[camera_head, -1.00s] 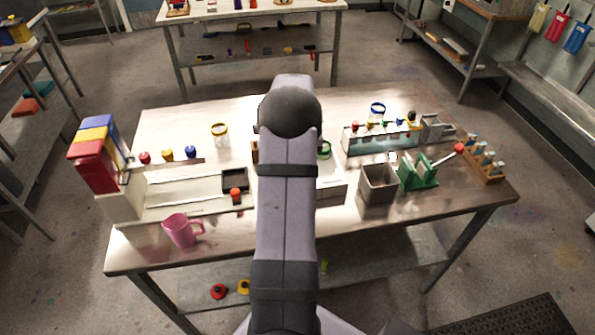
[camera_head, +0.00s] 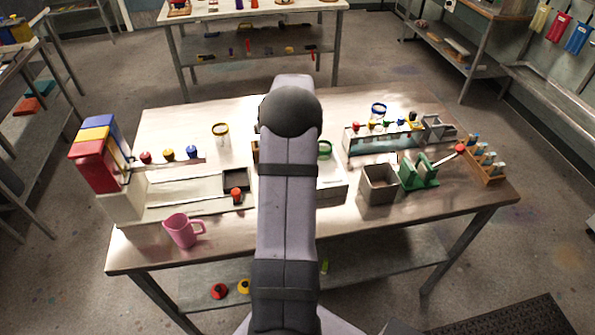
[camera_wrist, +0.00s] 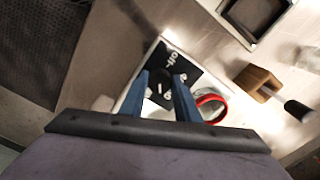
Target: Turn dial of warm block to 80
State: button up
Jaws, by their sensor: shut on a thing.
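The warm block (camera_head: 331,187) is a white box in the middle of the table, largely hidden behind my arm in the head view. In the wrist view its white edge (camera_wrist: 137,97) and black dial panel (camera_wrist: 181,64) show, with white lettering that seems to read "off". My gripper (camera_wrist: 164,80) has its two blue fingers down at the panel, shut on the dark dial (camera_wrist: 158,88) between them. The dial is partly covered by the fingers, and I cannot read its setting. The head view does not show my gripper.
A red-rimmed vessel (camera_wrist: 211,104) is close beside the right finger. A brown wooden piece (camera_wrist: 256,82) and a dark tray (camera_wrist: 253,14) lie farther off. In the head view, a grey bin (camera_head: 379,184) and green stand (camera_head: 418,173) are right of the block; a pink mug (camera_head: 181,232) is front left.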

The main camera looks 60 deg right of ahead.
jog(key=m, duration=0.3)
jog(key=shift+w+d+r+m, duration=0.1)
jog(key=shift+d+m, duration=0.05)
jog(key=shift+m, duration=2.15)
jog(key=o, duration=1)
jog(key=shift+o, duration=0.2)
jog(key=shift+r+b, duration=1.2)
jog(key=shift+r, duration=2.45)
